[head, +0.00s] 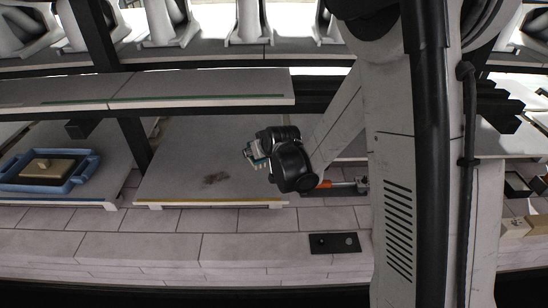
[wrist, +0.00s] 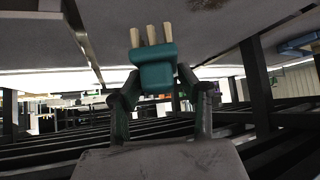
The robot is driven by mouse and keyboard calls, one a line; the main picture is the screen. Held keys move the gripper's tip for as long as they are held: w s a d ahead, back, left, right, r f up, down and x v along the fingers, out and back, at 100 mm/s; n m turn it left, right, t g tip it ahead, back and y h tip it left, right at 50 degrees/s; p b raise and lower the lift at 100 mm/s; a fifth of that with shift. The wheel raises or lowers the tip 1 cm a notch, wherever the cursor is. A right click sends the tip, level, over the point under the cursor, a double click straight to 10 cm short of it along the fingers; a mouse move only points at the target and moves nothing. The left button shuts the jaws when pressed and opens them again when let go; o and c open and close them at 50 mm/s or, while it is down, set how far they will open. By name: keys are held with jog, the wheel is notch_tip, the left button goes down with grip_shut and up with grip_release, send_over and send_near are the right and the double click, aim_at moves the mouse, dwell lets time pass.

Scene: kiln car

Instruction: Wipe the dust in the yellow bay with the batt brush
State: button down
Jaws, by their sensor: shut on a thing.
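The yellow bay (head: 160,190) is a grey shelf with a yellow strip along its front edge. A dark dust patch (head: 215,179) lies near its middle. My gripper (head: 263,150) is over the right part of this bay, to the right of the dust. It is shut on the batt brush (head: 251,151), which has a teal body and pale bristles. In the wrist view the brush (wrist: 153,70) sits between the two fingers of my gripper (wrist: 158,80), with cream bristles pointing away. Whether the bristles touch the shelf cannot be told.
A shelf with a green strip (head: 200,99) runs above and behind the bay. A dark post (head: 134,142) stands at its left. Further left, a blue tray (head: 15,182) holds a tan block (head: 50,167). An orange-and-metal piece (head: 340,185) is right of the bay. A black plate (head: 334,243) lies in front.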

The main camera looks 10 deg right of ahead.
jog(key=w+a+f+n+y+b, duration=0.1)
jog(key=w+a+f+n+b, duration=0.1)
jog(key=w+a+b, duration=0.3)
jog(key=w+a+f+n+g+y+b, duration=0.1)
jog(key=w+a+f+b, duration=0.3)
jog(key=a, duration=0.6)
jog(key=shift+w+f+n+y+b, duration=0.35)
jog(key=shift+f+n+y+b, duration=0.2)
jog(key=shift+f+n+y, duration=0.25)
jog(key=shift+f+b, duration=2.05)
jog(key=shift+f, duration=0.55)
jog(key=shift+s+a+b, duration=0.2)
jog(key=shift+s, duration=1.15)
jog(key=shift+s+a+b, duration=0.25)
jog(key=shift+s, duration=1.15)
jog(key=shift+s+a+b, duration=0.2)
jog(key=shift+s, duration=1.15)
jog(key=shift+f+b, duration=0.7)
jog(key=shift+f, duration=0.2)
